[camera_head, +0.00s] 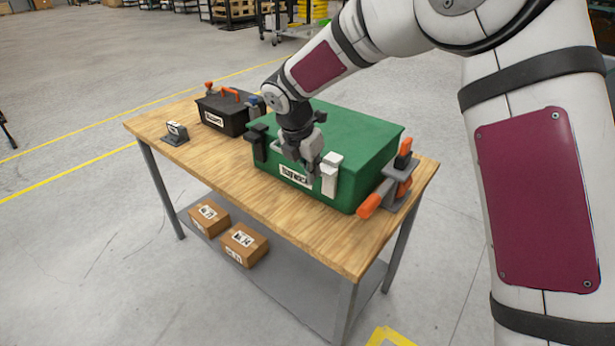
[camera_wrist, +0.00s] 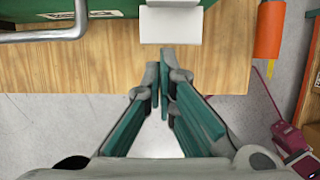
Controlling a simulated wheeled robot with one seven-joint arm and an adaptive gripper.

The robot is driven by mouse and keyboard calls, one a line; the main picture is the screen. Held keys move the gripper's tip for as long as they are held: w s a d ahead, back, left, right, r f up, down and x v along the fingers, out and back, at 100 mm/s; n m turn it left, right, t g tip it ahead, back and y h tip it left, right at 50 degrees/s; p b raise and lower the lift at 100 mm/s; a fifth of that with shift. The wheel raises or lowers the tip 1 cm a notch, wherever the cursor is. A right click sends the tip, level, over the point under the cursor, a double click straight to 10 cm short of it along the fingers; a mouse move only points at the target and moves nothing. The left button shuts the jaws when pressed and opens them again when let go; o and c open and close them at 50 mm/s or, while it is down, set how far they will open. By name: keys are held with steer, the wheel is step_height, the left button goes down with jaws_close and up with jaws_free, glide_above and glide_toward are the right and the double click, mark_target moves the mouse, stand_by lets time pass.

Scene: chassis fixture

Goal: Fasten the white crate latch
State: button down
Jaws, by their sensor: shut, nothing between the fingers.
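The green crate (camera_head: 365,135) stands on the wooden table, with its lid down. The white latch (camera_head: 330,176) is on the crate's front face, towards the right; its top block stands at the lid's front edge. In the wrist view the white latch (camera_wrist: 171,24) lies just beyond the fingertips. My gripper (camera_head: 311,178) is just left of the latch and in front of the crate in the head view. In the wrist view my gripper (camera_wrist: 164,52) is shut and empty, its tips close to the latch. Whether they touch it I cannot tell.
A dark latch (camera_head: 260,144) is on the crate's left front. A grey metal handle (camera_wrist: 45,34) crosses the crate's front. An orange-handled clamp (camera_head: 397,180) stands right of the crate. A black case (camera_head: 228,112) and small grey fixture (camera_head: 174,134) are at left. The table's front strip is clear.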

steer(key=shift+w+d+r, duration=0.15)
steer(key=shift+w+d, duration=0.05)
stand_by(0.4)
steer(key=s+a+r, duration=0.4)
steer(key=s+r, duration=0.1)
steer(key=r, duration=0.4)
steer(key=shift+r, duration=0.3)
steer(key=shift+s, duration=0.15)
